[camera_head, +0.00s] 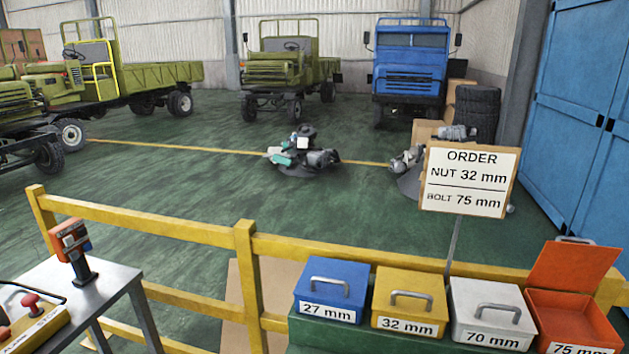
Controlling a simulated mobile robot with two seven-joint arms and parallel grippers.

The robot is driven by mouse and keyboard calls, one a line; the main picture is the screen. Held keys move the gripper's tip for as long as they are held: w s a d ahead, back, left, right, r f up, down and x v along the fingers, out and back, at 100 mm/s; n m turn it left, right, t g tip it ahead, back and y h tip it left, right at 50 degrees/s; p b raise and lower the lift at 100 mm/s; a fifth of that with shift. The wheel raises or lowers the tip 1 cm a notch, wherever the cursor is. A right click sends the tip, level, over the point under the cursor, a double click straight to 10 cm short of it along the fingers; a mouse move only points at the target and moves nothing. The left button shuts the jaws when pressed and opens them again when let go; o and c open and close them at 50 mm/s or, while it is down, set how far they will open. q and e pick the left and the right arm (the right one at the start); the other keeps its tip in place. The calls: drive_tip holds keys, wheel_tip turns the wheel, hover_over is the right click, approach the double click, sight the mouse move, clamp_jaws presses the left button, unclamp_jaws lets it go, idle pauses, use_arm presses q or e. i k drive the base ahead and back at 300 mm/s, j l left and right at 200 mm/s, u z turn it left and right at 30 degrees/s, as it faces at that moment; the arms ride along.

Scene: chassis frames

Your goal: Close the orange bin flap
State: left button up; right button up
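The orange bin (569,318) stands at the far right end of a row of bins, labelled 75 mm. Its orange flap (575,266) is open, raised up and tilted back behind the bin's opening, with a grey handle at its top edge. The inside of the bin shows as plain orange, and I cannot make out any contents. Neither of my grippers shows in this view.
Blue (331,290), yellow (409,302) and grey (491,314) bins with shut lids stand left of the orange bin. An order sign (468,180) on a post rises behind them. A yellow railing (246,270) runs behind. A metal table (97,292) stands at left.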

sight(575, 266)
drive_tip(key=z, duration=1.5)
drive_tip(key=i+l, duration=0.15)
drive_tip(key=l, duration=0.25)
drive_tip(key=l+u, duration=0.1)
drive_tip(key=u, duration=0.25)
drive_tip(key=i+l+u, duration=0.1)
drive_tip(key=u, duration=0.2)
drive_tip(key=l+u, duration=0.15)
drive_tip(key=u, duration=0.2)
